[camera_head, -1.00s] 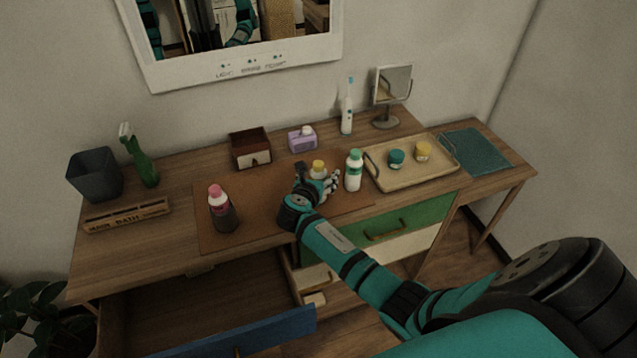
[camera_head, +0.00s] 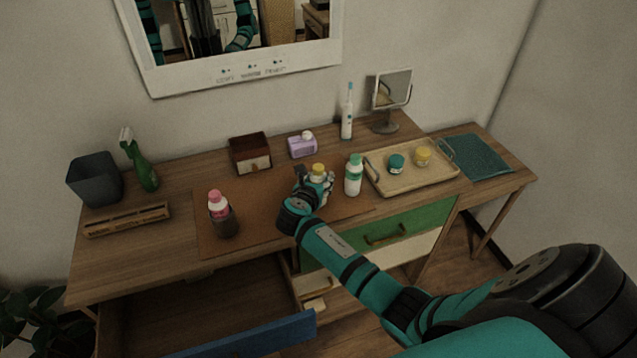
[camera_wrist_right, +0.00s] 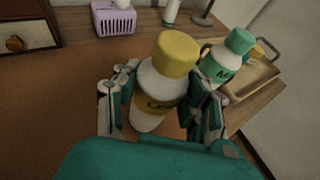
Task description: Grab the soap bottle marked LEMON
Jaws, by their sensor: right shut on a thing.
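The yellow-capped soap bottle (camera_wrist_right: 152,95) stands upright between the fingers of my right gripper (camera_wrist_right: 160,112). Its yellow label begins with "LE"; the rest is blurred or covered. In the head view the bottle's yellow cap (camera_head: 319,169) shows above my right gripper (camera_head: 314,187), which is shut on the bottle. A green-capped bottle (camera_head: 354,175) stands just to the right, and it also shows in the wrist view (camera_wrist_right: 222,62). A pink-capped bottle (camera_head: 221,214) stands farther left on the brown mat. My left gripper is not in view.
A tray (camera_head: 413,182) with two small jars lies to the right. A lilac box (camera_head: 302,145) and a brown box (camera_head: 250,153) stand behind the mat (camera_head: 262,195). The blue-fronted drawer (camera_head: 240,338) is open below. Bare mat lies between the pink-capped bottle and my gripper.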

